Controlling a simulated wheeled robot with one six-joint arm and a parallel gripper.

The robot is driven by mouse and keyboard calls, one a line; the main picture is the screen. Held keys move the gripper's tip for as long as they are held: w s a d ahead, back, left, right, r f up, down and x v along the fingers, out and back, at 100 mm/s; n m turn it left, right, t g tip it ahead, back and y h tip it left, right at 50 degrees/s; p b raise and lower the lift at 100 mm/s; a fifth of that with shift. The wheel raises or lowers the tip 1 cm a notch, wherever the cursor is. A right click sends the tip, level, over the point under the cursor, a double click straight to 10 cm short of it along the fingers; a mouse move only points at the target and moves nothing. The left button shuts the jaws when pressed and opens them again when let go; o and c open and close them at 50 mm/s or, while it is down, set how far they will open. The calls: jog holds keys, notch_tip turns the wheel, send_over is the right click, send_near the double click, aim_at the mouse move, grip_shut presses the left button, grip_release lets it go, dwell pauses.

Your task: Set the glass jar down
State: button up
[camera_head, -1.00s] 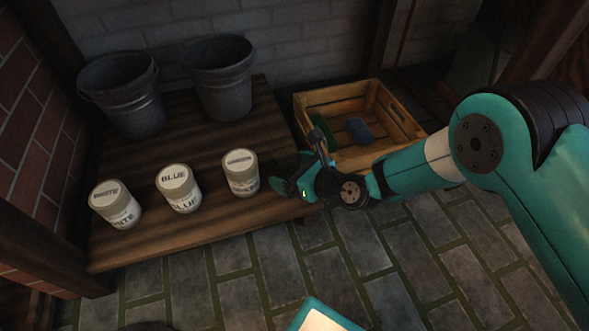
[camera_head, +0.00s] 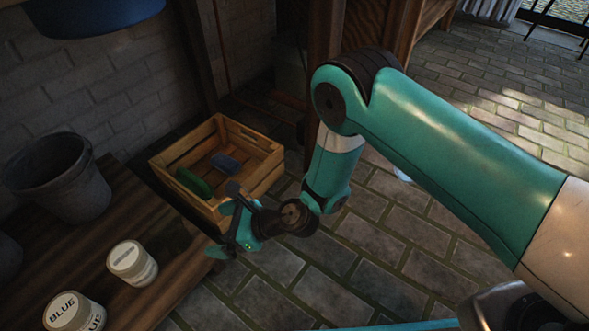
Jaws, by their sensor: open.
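A pale glass jar (camera_head: 133,264) with a light lid stands upright on the wooden table near its right end; its lettering is too blurred to read now. A jar labelled BLUE (camera_head: 74,314) stands upright to its lower left, cut by the bottom edge. My gripper (camera_head: 226,244) is open and appears empty, by the table's right edge, to the right of the pale jar and apart from it.
The wooden table (camera_head: 178,238) fills the lower left. A dark bucket (camera_head: 62,180) stands on it at the back. A wooden crate (camera_head: 262,178) on the floor holds a green item (camera_head: 192,182) and a blue item (camera_head: 226,163). The brick floor (camera_head: 400,245) on the right is mostly clear.

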jog(key=w+d+r+n+g+h, duration=0.15)
jog(key=d+r+n, duration=0.25)
jog(key=r+n, duration=0.45)
jog(key=d+r+n+g+h, duration=0.15)
jog(key=d+r+n, duration=0.35)
jog(key=r, duration=0.7)
jog(key=s+d+r+n+h, duration=0.2)
jog(key=s+d+r+n, duration=0.1)
jog(key=d, duration=0.3)
jog(key=s+d+r+n+t+h, duration=0.1)
jog(key=s+d+r+n+h, duration=0.1)
jog(key=s+d+r+n, duration=0.2)
jog(key=s+d+r+n+h, duration=0.2)
jog(key=s+d+r+n, duration=0.2)
jog(key=d, duration=0.6)
jog(key=shift+s+r+n+t, duration=0.25)
jog(key=shift+s+n+t, duration=0.05)
jog(key=shift+s+n, duration=0.85)
jog(key=shift+r, duration=0.1)
